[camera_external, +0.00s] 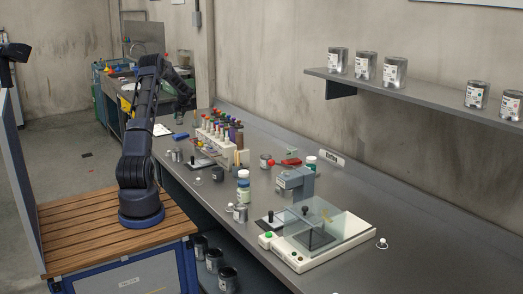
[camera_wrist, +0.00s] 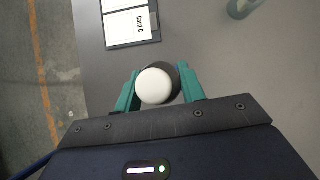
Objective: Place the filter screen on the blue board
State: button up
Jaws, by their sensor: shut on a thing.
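My gripper (camera_wrist: 160,90) has its two teal fingers on either side of a round thing with a white top (camera_wrist: 155,86) and a dark side, and is shut on it. I cannot tell from its top whether this is the filter screen. In the external view my gripper (camera_external: 181,112) is over the far left end of the grey bench, too small there to show its hold. A small flat blue thing (camera_external: 180,136) lies on the bench below it; I cannot tell whether it is the blue board.
A dark-framed board with white sheets (camera_wrist: 130,22) lies beyond my fingers. Coloured bottles in a white rack (camera_external: 220,140), jars (camera_external: 243,190) and a cream device with a glass plate (camera_external: 310,245) stand along the bench (camera_external: 350,265). Cans line the shelf (camera_external: 420,92).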

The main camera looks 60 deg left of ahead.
jog(key=shift+f, duration=3.45)
jog(key=shift+f, duration=0.1)
jog(key=o, duration=1.1)
jog(key=v, duration=1.2)
